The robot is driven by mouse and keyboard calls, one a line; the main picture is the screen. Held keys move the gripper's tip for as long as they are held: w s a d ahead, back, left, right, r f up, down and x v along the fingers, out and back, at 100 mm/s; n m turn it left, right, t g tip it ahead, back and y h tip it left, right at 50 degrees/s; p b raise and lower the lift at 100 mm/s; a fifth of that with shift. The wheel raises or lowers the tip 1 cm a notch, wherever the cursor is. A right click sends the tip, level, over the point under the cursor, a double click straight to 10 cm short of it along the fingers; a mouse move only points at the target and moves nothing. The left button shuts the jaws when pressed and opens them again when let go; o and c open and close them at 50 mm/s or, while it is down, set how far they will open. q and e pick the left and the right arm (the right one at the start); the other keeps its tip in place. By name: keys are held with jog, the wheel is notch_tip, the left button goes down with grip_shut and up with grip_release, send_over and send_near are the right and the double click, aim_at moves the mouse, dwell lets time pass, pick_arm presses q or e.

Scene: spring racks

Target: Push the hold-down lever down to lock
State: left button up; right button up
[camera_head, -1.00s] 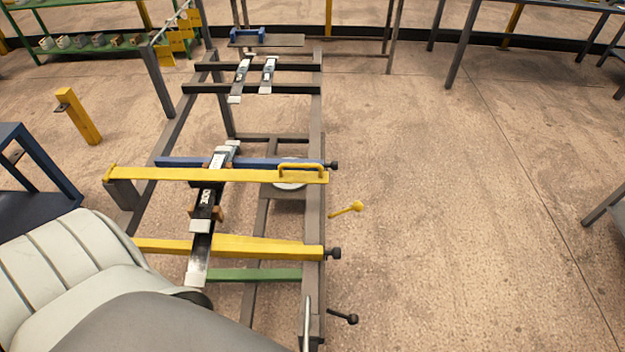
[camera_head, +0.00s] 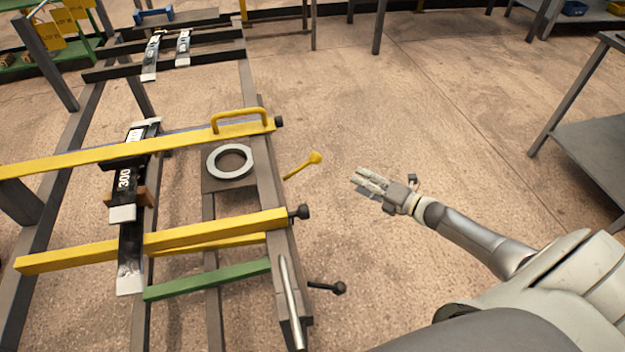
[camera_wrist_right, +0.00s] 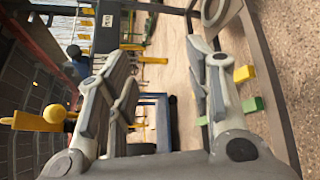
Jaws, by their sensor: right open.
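A yellow lever with a round knob (camera_head: 315,158) sticks out from the right side of the steel rack, angled up to the right. A yellow hold-down bar with a loop handle (camera_head: 240,119) lies across the rack over a dark spring marked 300 (camera_head: 124,178). I cannot tell which one the task's lever is. My right gripper (camera_head: 358,182) is open and empty, a short way right of the yellow knob and apart from it. In the right wrist view a yellow knobbed lever (camera_wrist_right: 52,114) shows at the left, beside the open fingers. My left gripper is not in view.
A second yellow bar (camera_head: 215,232), a green bar (camera_head: 205,280) and a black-knobbed lever (camera_head: 328,287) are on the near rack. A metal ring (camera_head: 216,170) sits inside it. A grey table (camera_head: 590,150) stands at the right. Floor between is clear.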

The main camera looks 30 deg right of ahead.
notch_tip(320, 180, up, 7)
jog(key=w+a+n+g+y+b, duration=0.15)
jog(key=n+y+b, duration=0.35)
jog(key=n, duration=0.5)
jog(key=n+g+y+b, duration=0.4)
jog(key=n+g+y, duration=0.1)
jog(key=n, duration=0.6)
send_near(316, 156)
jog(key=f, duration=0.1)
jog(key=shift+t, duration=0.25)
jog(key=p+x, duration=0.1)
jog(key=x, duration=0.9)
jog(key=shift+w+d+f, duration=0.1)
jog(key=shift+w+f, duration=0.05)
jog(key=shift+w, duration=0.1)
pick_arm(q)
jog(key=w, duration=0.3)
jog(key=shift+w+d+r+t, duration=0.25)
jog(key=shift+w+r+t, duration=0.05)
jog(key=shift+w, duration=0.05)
pick_arm(e)
grip_shut()
